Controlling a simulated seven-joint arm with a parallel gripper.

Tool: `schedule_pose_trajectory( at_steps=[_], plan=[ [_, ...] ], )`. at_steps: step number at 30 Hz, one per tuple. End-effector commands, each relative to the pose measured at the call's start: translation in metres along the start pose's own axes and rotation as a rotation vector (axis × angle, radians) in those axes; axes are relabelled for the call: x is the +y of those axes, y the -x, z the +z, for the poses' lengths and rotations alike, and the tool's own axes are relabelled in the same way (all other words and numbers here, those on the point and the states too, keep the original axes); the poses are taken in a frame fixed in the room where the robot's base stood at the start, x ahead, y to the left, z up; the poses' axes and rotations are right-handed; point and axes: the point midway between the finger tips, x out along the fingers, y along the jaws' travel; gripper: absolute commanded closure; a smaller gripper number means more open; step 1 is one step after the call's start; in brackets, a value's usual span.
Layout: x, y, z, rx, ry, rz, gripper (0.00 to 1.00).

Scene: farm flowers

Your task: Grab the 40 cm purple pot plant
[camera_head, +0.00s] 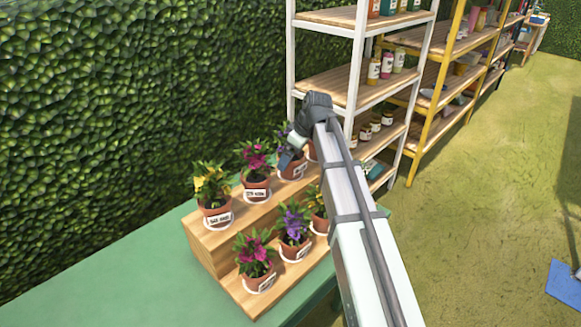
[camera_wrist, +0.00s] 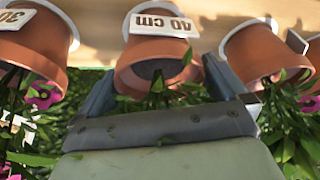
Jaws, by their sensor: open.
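In the wrist view, upside down, a terracotta pot with a white "40 cm" label (camera_wrist: 158,62) sits between the two fingers of my open gripper (camera_wrist: 156,75). Its flowers are hidden there; only some green leaves show below it. I cannot tell whether the fingers touch the pot. In the head view my gripper (camera_head: 289,156) is at the back row of the stepped wooden stand, in front of a pot (camera_head: 293,173) with a few purple flowers (camera_head: 282,130) showing behind it. Another purple plant (camera_head: 294,222) stands in the front row, its label unreadable.
A "30" pot (camera_wrist: 32,45) and another pot (camera_wrist: 265,55) stand close on either side. The wooden stand (camera_head: 232,238) holds several potted plants on a green table (camera_head: 130,270). A hedge (camera_head: 120,100) is behind; a white shelf (camera_head: 330,85) stands beyond my arm.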

Motion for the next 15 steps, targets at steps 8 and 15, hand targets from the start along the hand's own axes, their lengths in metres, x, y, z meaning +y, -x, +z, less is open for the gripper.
schedule_pose_trajectory(
  at_steps=[8, 15],
  plan=[
    [0.0, -0.022, 0.001, 0.001, -0.002, 0.001, 0.0],
    [0.0, -0.022, 0.0, 0.002, -0.002, 0.001, 0.08]
  ],
)
